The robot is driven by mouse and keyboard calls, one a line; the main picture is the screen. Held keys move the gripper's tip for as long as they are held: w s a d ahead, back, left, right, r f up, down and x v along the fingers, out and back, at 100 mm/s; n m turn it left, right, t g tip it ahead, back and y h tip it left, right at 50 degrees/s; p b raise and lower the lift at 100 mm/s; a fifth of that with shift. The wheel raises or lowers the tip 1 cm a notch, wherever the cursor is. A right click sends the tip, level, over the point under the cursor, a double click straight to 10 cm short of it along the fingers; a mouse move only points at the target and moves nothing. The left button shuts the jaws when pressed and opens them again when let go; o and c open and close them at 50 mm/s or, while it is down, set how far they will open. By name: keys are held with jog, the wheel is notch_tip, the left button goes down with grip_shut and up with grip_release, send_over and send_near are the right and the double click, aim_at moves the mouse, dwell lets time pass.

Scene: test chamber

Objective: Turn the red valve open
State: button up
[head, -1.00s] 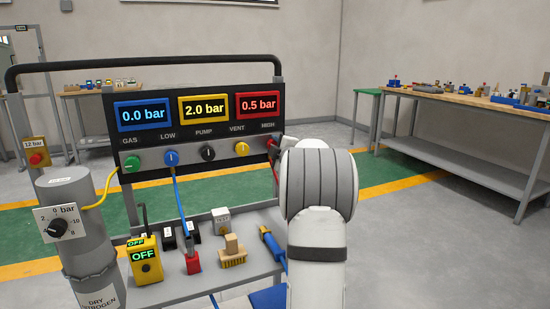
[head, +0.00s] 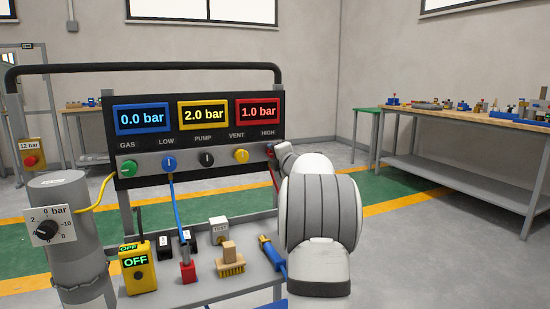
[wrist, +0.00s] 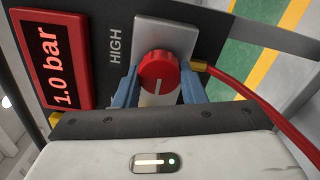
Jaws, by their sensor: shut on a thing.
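The red valve (wrist: 158,72) is a round ribbed knob with a white line, under the word HIGH on the black panel (head: 190,178). In the wrist view my gripper (wrist: 158,88) has its two blue fingers on either side of the knob, shut on it. The white line points roughly down towards my gripper's body. The red display (head: 258,111) reads 1.0 bar; it also shows in the wrist view (wrist: 52,52). In the head view my arm hides most of the red valve.
Green, blue, black and yellow knobs line the panel left of the red valve. A red hose (wrist: 270,100) runs from beside the valve. A shelf below holds a yellow meter (head: 138,268), a brush (head: 229,260) and other items. A workbench (head: 455,125) stands at the right.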

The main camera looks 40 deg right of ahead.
dwell(0.3)
jog(key=o, duration=1)
jog(key=v, duration=0.7)
jog(key=shift+s+p, duration=0.4)
jog(key=shift+a, duration=0.15)
